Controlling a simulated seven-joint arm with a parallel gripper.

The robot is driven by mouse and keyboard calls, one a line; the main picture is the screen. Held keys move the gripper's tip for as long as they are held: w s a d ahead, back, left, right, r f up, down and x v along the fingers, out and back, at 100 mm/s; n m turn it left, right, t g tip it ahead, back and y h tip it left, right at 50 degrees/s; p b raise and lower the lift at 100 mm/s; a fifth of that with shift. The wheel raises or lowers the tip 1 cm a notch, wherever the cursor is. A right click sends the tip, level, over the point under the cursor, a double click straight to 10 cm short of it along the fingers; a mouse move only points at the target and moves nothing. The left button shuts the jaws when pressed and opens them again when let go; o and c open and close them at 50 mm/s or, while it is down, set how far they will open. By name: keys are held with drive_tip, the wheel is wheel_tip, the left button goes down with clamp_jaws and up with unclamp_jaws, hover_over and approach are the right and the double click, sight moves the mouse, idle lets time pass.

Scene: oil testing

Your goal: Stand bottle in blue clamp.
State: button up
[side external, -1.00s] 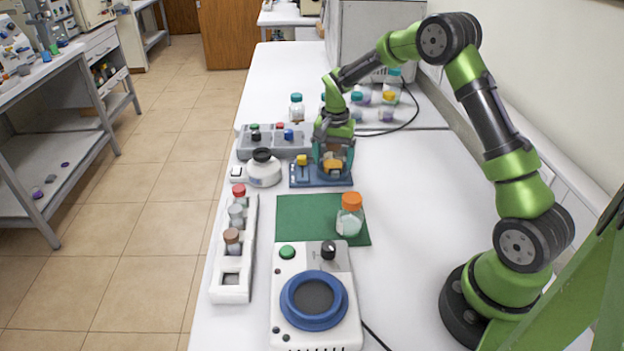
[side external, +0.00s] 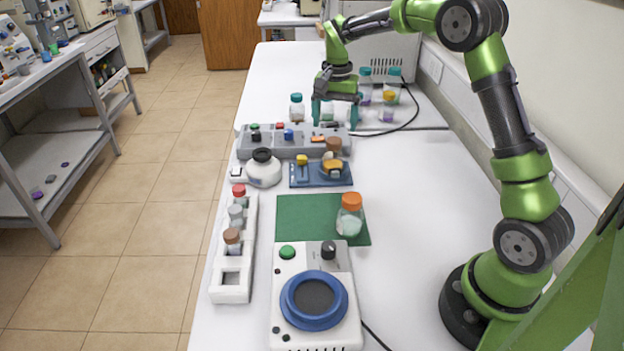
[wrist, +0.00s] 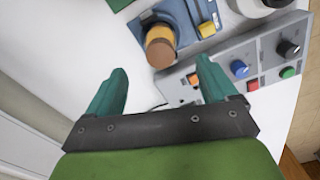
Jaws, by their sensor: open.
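My gripper (side external: 335,116) is open and empty, raised above and behind the clamp, clear of the bottle. Its two teal fingers (wrist: 162,72) are spread wide in the wrist view.
A grey control panel (side external: 258,143) with knobs lies just behind the clamp. An orange-capped bottle (side external: 350,219) stands on a green mat (side external: 300,220) in front. Several capped bottles (side external: 387,100) stand at the back right.

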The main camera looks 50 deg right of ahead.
drive_tip(key=shift+r, duration=0.45)
drive_tip(key=s+a+r+n+t+y, duration=0.1)
drive_tip(key=s+a+r+n+t, duration=0.45)
drive_tip(key=s+a+r, duration=0.8)
drive_tip(key=s+a+f+n+t, duration=0.1)
drive_tip(key=s+f, duration=0.1)
drive_tip(key=s, duration=0.3)
drive_tip(key=s+a+f+n+y, duration=0.1)
drive_tip(key=s+a+f+n, duration=0.1)
drive_tip(key=s, duration=0.3)
drive_tip(key=shift+f+t, duration=0.35)
drive_tip(key=shift+f, duration=0.1)
